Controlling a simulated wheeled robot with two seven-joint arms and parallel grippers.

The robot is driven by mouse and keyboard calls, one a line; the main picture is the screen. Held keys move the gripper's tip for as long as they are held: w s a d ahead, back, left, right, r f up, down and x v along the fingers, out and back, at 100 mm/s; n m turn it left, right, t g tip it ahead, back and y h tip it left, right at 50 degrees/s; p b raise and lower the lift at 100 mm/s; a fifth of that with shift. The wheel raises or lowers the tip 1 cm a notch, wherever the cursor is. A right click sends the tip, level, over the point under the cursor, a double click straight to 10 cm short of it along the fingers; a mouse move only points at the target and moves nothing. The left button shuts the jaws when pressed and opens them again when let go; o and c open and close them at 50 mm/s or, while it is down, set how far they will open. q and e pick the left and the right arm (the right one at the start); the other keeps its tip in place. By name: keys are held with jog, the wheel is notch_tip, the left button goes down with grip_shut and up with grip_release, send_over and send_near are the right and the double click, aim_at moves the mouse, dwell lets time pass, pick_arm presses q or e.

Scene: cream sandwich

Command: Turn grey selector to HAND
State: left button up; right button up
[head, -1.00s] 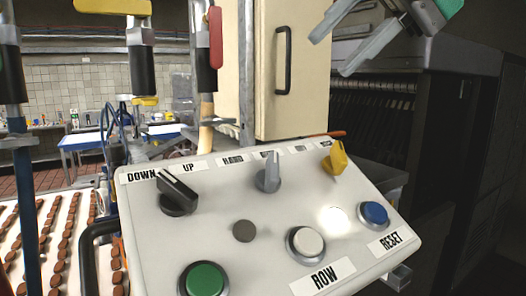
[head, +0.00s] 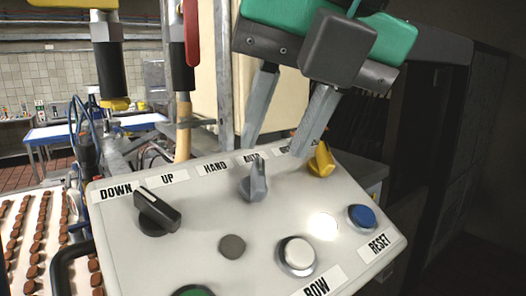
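The grey selector (head: 257,182) stands in the upper middle of the white control panel (head: 195,225). Its pointer is up, near the label right of HAND that seems to read AUTO. The HAND label (head: 215,167) lies to the selector's upper left. My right gripper (head: 281,150) hangs over the panel's back edge, fingers pointing down and spread apart, with nothing between them. Its fingertips are just above and behind the grey selector, one to each side; contact cannot be seen. My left gripper is not in view.
A yellow selector (head: 321,161) stands close to the right fingertip. A black selector (head: 157,212) sits at left by DOWN and UP. Blue (head: 362,217), white (head: 298,255) and green (head: 194,291) buttons are lower on the panel. A conveyor (head: 36,235) with brown biscuits runs at left.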

aim_at(262, 174)
jog(key=shift+p+x, duration=0.55)
jog(key=shift+x, duration=2.1)
grip_shut()
